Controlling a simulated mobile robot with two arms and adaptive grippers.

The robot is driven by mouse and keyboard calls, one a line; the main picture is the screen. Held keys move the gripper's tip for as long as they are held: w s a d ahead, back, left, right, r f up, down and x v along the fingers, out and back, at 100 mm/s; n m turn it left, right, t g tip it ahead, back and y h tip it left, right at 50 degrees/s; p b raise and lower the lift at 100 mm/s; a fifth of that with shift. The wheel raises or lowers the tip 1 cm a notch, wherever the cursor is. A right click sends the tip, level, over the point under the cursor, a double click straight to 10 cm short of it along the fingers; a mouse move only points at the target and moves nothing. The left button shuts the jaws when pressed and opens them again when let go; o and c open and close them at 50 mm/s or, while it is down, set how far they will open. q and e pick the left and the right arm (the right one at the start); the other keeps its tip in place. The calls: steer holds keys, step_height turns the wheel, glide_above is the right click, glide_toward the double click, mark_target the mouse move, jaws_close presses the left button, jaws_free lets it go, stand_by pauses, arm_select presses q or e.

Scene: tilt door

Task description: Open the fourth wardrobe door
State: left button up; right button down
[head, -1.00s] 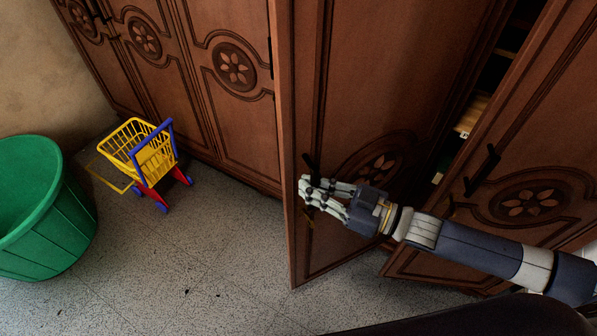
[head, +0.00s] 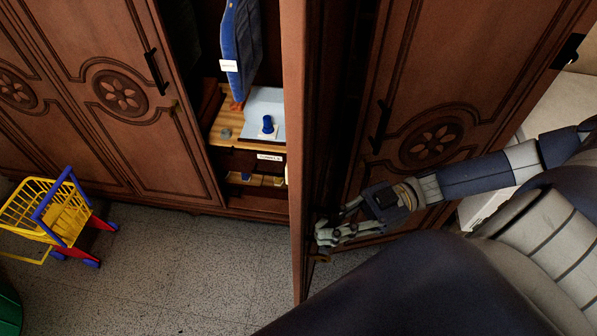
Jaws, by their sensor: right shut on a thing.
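The fourth wardrobe door (head: 296,130) stands swung out and shows almost edge-on in the middle of the head view. To its left the wardrobe's inside is visible, with a wooden shelf, a blue garment and small items. My right gripper (head: 322,236) is low on the right-hand face of this door, its fingers closed on the door's handle. The handle itself is hidden by the fingers. A small brass-coloured piece shows just below them. My left gripper is not in view.
Closed carved doors (head: 118,90) are at the left. A yellow toy cart (head: 60,210) and a green bucket's edge (head: 8,312) are at lower left. The floor (head: 190,270) between is clear.

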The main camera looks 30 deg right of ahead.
steer(key=shift+n+g, duration=0.6)
steer(key=shift+g, duration=0.2)
steer(key=shift+s+d+r, duration=0.1)
steer(key=shift+s+d, duration=0.6)
steer(key=shift+d, duration=0.3)
steer(key=shift+s+d+r, duration=0.1)
steer(key=shift+s+d, duration=0.55)
steer(key=shift+d, duration=0.3)
steer(key=c, duration=1.8)
jaws_free()
steer(key=shift+c, duration=0.2)
steer(key=shift+o, duration=1)
steer(key=shift+f, duration=0.2)
steer(key=d, duration=1.2)
steer(key=shift+s, duration=0.2)
